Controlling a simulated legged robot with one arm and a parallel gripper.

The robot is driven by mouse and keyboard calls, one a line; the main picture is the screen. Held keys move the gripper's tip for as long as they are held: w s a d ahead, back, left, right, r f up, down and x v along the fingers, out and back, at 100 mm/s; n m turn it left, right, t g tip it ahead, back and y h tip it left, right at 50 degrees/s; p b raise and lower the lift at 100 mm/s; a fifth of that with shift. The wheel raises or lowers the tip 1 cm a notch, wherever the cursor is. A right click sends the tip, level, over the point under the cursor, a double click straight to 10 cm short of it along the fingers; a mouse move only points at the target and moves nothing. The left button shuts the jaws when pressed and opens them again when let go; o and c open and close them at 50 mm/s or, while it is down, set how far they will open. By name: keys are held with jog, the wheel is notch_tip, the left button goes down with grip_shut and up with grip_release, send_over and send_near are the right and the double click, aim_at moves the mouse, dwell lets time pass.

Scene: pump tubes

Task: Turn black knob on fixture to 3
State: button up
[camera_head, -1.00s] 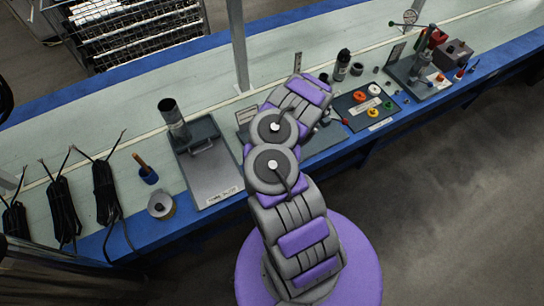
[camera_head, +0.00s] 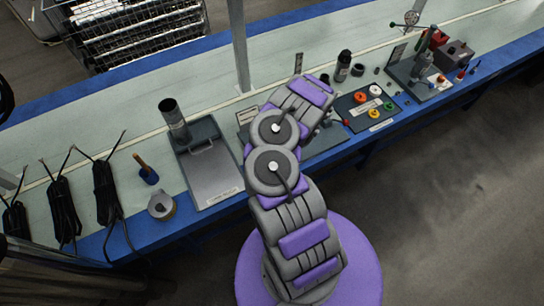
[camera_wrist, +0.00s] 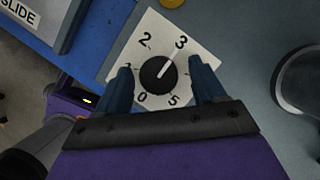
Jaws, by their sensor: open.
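The black knob (camera_wrist: 158,74) sits in the middle of a white dial plate (camera_wrist: 143,42) in the wrist view. The dial shows 0, 2, 3 and 5; other marks are partly hidden by the fingers. The knob's white pointer line aims at the 3. My gripper (camera_wrist: 162,68) is open, with one dark blue finger on the left and one on the right of the knob. Gaps show between the fingers and the knob. The dial is on a grey fixture (camera_wrist: 236,25). In the head view my arm hides the knob.
A board with coloured round parts (camera_head: 356,119) lies right of my arm. A grey tray with a dark cylinder (camera_head: 172,117) stands left of it. A dark round part (camera_wrist: 300,85) lies right of the dial.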

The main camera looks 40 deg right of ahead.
jog(key=shift+r, duration=0.1)
jog(key=p+v, duration=0.7)
jog(key=v, duration=1)
jog(key=shift+w, duration=0.15)
